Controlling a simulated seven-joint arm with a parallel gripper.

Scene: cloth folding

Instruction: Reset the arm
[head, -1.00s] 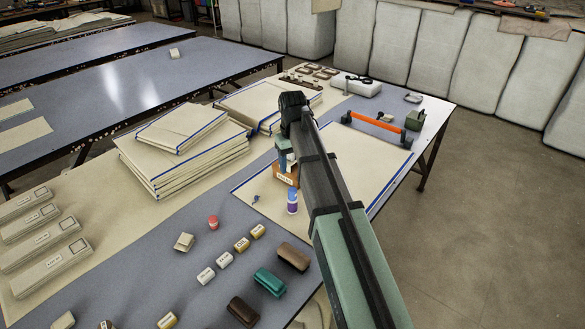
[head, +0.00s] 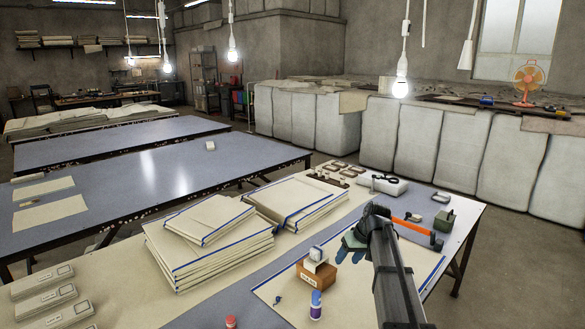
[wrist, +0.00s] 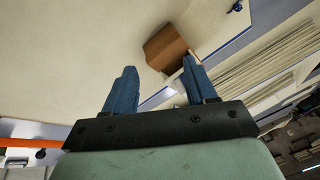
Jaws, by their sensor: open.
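My gripper (head: 350,258) is over the near table at the right of the head view, partly hidden by my arm. In the wrist view its two blue fingers (wrist: 155,92) are spread apart with nothing between them. Beyond the fingers in the wrist view is a brown box (wrist: 165,47). In the head view this box (head: 317,276) stands left of my gripper with a white item on top. A flat cream cloth with a blue edge (head: 283,292) lies under the box and gripper.
Stacks of folded cream cloth (head: 208,240) lie left of my gripper. A blue-and-white bottle (head: 316,305) stands in front of the box. An orange-handled tool (head: 412,228) lies to the right, near a dark green box (head: 443,220). Hanging bulbs (head: 401,88) show above.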

